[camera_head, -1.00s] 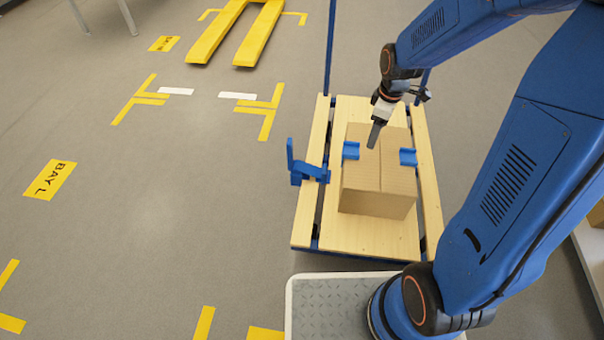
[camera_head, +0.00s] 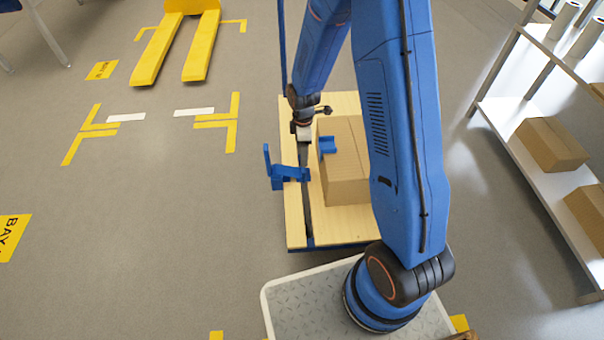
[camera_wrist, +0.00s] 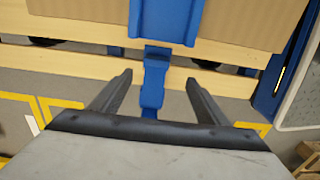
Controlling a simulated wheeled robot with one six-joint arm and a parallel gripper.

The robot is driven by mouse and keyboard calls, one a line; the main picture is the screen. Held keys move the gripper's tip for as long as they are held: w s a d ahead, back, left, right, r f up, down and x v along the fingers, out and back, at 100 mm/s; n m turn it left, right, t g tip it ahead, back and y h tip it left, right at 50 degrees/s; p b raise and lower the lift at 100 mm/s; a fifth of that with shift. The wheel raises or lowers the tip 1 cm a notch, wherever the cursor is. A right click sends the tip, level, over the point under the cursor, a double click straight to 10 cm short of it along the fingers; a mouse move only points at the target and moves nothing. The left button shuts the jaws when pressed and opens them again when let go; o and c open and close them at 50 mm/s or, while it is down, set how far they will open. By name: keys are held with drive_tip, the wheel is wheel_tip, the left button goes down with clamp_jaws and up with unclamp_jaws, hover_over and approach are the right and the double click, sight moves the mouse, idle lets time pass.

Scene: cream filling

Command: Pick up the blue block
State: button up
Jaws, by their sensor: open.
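A small blue block (camera_head: 327,145) sits at the upper left edge of the cardboard box (camera_head: 347,185). A blue piece on the box also shows at the top of the wrist view (camera_wrist: 167,18). A blue upright bracket (camera_head: 284,174) stands at the cart's left side; in the wrist view a blue arm (camera_wrist: 154,76) lies between my fingers in the picture. My gripper (camera_head: 304,155) points down just left of the box. It also shows in the wrist view (camera_wrist: 159,78), fingers apart, holding nothing that I can see. My arm hides the box's right side.
The box stands on a wooden-topped cart (camera_head: 294,225) with a blue upright post. A white shelf (camera_head: 530,165) with cardboard boxes stands at the right. A yellow pallet jack (camera_head: 160,45) is at the upper left. The floor left of the cart is open, with yellow markings.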

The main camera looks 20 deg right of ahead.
sight(303, 169)
wheel_tip(303, 169, down, 6)
drive_tip(key=shift+f, duration=0.25)
drive_tip(key=shift+w+d+f, duration=0.1)
drive_tip(key=shift+w+f, duration=0.1)
drive_tip(key=shift+f, duration=1.15)
drive_tip(key=shift+w+d+f, duration=0.1)
drive_tip(key=shift+w+f, duration=0.05)
drive_tip(key=shift+f, duration=1.2)
drive_tip(key=c, duration=1.2)
